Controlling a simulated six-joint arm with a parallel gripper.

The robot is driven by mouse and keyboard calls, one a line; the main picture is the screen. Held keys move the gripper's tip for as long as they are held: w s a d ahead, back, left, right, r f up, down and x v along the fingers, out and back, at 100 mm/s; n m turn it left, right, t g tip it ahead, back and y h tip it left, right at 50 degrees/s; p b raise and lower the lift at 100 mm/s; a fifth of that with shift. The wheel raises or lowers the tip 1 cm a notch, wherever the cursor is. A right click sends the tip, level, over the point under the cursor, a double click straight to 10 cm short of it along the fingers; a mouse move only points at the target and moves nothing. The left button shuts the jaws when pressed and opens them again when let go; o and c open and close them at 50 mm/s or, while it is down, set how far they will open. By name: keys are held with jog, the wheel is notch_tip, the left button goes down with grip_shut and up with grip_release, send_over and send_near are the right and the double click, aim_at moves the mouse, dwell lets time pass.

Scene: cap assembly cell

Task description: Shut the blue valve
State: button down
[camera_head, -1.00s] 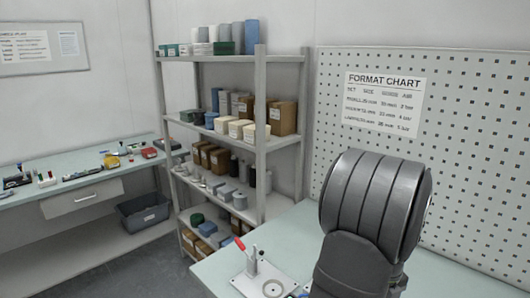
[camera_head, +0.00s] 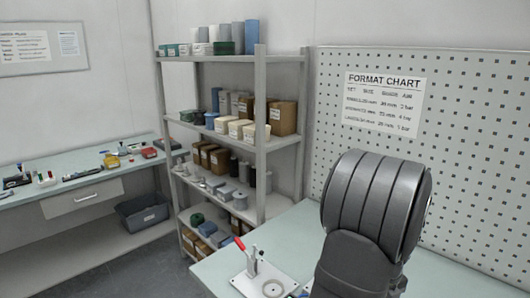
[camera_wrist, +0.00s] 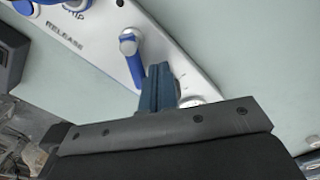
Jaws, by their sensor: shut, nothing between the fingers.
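In the wrist view, a white panel carries a blue lever handle (camera_wrist: 133,66) on a pale round pivot; this looks like the blue valve. My gripper (camera_wrist: 159,77) is shut and empty, its blue-grey fingers just to the right of the lever's lower part. I cannot tell whether they touch it. The dark gripper body hides the lower part of this view. In the head view my dark arm hides the gripper and the valve.
Other blue parts (camera_wrist: 76,4) sit at the panel's top edge, near the printed word RELEASE. In the head view, a red-handled clamp fixture (camera_head: 254,268) stands on the bench left of my arm. A pegboard (camera_head: 470,150) rises behind, and a loaded shelf (camera_head: 283,148) stands left.

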jog(key=shift+f, duration=0.45)
jog(key=shift+r, duration=0.35)
jog(key=shift+a, duration=0.1)
dwell(0.3)
